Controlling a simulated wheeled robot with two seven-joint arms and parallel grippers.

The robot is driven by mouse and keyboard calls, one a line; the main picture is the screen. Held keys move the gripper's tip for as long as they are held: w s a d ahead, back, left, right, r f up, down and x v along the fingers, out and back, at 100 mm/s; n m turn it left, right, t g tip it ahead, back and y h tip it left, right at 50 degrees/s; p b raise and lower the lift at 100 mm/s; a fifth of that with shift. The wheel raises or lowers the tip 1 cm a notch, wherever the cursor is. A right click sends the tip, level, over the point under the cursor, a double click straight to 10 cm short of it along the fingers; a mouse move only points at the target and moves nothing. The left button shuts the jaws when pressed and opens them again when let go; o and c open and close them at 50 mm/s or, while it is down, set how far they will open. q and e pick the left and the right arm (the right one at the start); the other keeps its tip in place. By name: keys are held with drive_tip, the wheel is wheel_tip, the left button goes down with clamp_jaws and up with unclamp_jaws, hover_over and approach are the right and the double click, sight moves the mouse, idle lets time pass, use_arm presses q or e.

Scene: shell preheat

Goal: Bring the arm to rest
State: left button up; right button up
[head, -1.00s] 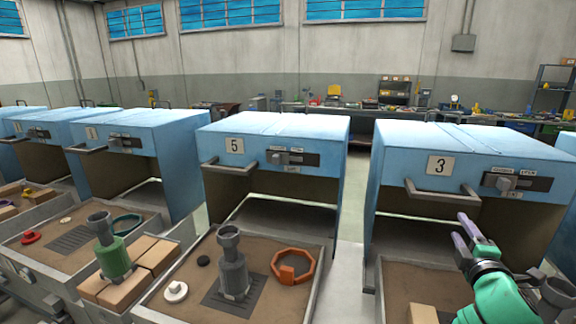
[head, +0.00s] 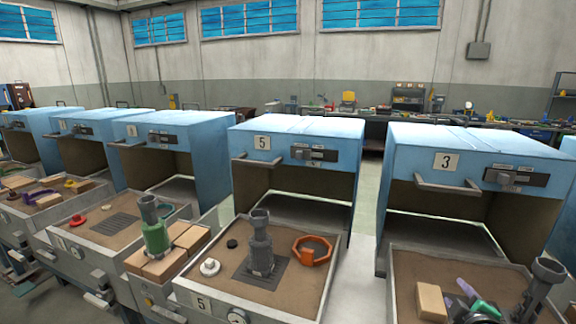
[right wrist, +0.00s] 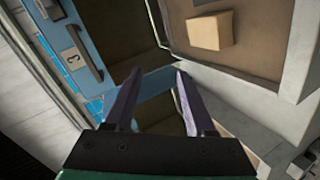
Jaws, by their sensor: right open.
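My right gripper (head: 459,292) shows low at the right of the head view, in front of the blue furnace numbered 3 (head: 400,160). Its purple fingers appear over that furnace's sand tray (head: 402,300), between a tan block and a grey stepped part. In the right wrist view the two fingers (right wrist: 158,72) stand apart with nothing between them. The tan block (right wrist: 210,30) lies in the tray there, clear of the fingers. My left gripper is in neither view.
The tan block (head: 431,302) and grey part (head: 541,285) are near my right gripper. Furnace 5 (head: 240,170) has a tray holding a dark grey part (head: 260,245) and an orange ring (head: 313,250). A green part (head: 155,228) stands farther left. A floor gap separates furnaces 5 and 3.

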drive_tip(key=s+a+f+m+g+y, duration=0.3)
drive_tip(key=s+a+f+m+g, duration=0.15)
drive_tip(key=s+a+f, duration=0.45)
drive_tip(key=s+a+f+m+g+y, duration=0.25)
drive_tip(key=s+a+f+g, duration=0.25)
drive_tip(key=s+a+f, duration=0.45)
drive_tip(key=s+d+f, duration=0.1)
drive_tip(key=s+f, duration=0.1)
drive_tip(key=f, duration=0.7)
drive_tip(key=s+d+f, duration=0.2)
drive_tip(key=f, duration=0.8)
drive_tip(key=s+d+f+g, duration=0.2)
drive_tip(key=s+d+f, duration=0.1)
drive_tip(key=s+f, duration=1.2)
drive_tip(key=shift+s+f+h, duration=0.15)
drive_tip(key=shift+s+h, duration=0.2)
drive_tip(key=shift+s, duration=0.55)
